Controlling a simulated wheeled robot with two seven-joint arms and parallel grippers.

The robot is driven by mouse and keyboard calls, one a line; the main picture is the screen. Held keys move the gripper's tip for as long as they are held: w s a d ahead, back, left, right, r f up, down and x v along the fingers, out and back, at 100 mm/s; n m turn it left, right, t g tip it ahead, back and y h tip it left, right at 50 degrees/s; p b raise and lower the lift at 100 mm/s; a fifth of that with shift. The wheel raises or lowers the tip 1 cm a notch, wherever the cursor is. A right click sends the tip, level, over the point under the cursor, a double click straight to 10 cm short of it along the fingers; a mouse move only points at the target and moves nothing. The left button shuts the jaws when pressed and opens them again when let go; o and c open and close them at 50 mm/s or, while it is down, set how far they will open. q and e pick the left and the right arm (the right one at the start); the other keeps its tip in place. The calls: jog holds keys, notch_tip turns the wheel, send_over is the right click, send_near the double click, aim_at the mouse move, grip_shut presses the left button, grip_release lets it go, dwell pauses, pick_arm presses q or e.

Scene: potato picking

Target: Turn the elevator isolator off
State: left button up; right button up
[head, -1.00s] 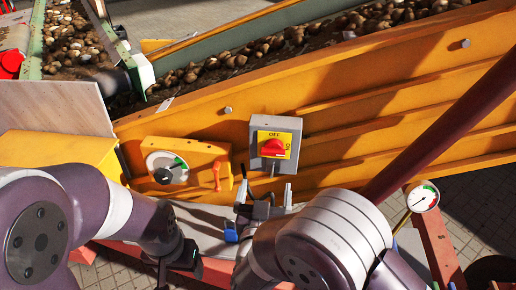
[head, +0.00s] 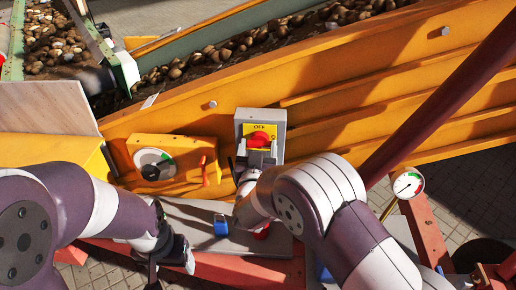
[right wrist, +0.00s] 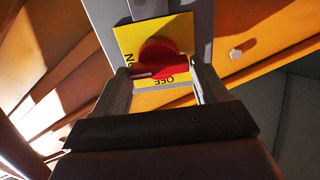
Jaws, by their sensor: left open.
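The elevator isolator is a grey box (head: 275,120) with a yellow plate (head: 271,130) and a red rotary knob (head: 260,141), on the orange elevator side. OFF is printed above the knob in the head view. In the right wrist view, the red knob (right wrist: 158,60) has its handle lying crosswise, its white mark towards ON at the left. My right gripper (head: 261,157) is at the isolator's front; in the right wrist view its fingers (right wrist: 162,82) are spread either side of the knob. Contact cannot be told. My left gripper (head: 172,262) is open and low at the left, away from the isolator.
A blue padlock-like part (head: 221,225) lies below. A round gauge (head: 408,183) stands at the right. Potatoes (head: 240,45) lie on the conveyor above.

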jog(key=c, duration=0.5)
jog(key=n+p, duration=0.2)
jog(key=shift+r+n, duration=0.15)
jog(key=shift+n, duration=0.25)
jog(key=n+p, duration=0.3)
jog(key=n, duration=0.1)
jog(key=shift+a, duration=0.15)
jog(key=n+p, duration=0.2)
jog(key=n, duration=0.3)
jog(key=shift+n+p, duration=0.4)
jog(key=shift+a+f+n+p, duration=0.15)
jog(key=shift+n+p, duration=0.2)
jog(key=shift+n, duration=0.5)
jog(key=shift+d+f+n+p, duration=0.1)
jog(key=shift+n+p, duration=0.2)
jog(key=shift+n, duration=0.6)
jog(key=shift+a+f+n+p, duration=0.15)
jog(key=shift+n+p, duration=0.2)
jog(key=shift+n, duration=0.5)
jog(key=shift+d, duration=0.1)
